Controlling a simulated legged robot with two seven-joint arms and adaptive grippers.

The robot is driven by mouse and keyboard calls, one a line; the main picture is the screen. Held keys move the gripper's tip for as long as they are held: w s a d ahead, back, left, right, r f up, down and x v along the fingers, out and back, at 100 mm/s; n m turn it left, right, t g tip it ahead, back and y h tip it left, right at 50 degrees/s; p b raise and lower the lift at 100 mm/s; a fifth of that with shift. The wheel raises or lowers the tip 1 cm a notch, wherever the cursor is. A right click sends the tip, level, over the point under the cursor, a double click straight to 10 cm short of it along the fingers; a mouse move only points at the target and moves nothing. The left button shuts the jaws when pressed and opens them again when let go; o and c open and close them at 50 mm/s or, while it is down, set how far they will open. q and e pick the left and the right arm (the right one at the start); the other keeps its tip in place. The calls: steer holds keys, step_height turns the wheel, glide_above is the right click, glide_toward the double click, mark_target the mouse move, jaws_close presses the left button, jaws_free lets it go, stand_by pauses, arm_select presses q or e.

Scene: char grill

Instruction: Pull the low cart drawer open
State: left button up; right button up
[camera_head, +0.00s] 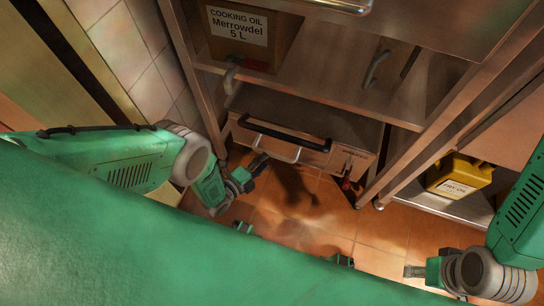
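The low cart drawer (338,160) is a metal front near the floor under the cart's shelf, with a small label at its right end. A black bar (290,135) runs along its top edge, and a bent metal handle (270,151) sits on its front just below. I cannot tell whether the drawer stands slightly out. My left gripper (259,169) is in front of the drawer's left part, below the metal handle and seemingly apart from it. Its finger gap is not clear. My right gripper (414,271) is low at the right, far from the drawer, its fingers small and partly hidden.
A cooking oil box (250,30) stands on the shelf (320,85) above the drawer. A yellow container (459,176) sits on a low shelf at right. Metal cart legs (405,165) flank the drawer. The tiled floor (325,220) before it is clear. A tiled wall (135,50) is at left.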

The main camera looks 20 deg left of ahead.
mark_target(272, 155)
arm_select(q)
steer(key=b+x, duration=0.1)
steer(key=x, duration=0.4)
steer(key=shift+b, duration=0.3)
steer(key=shift+s, duration=0.15)
jaws_close()
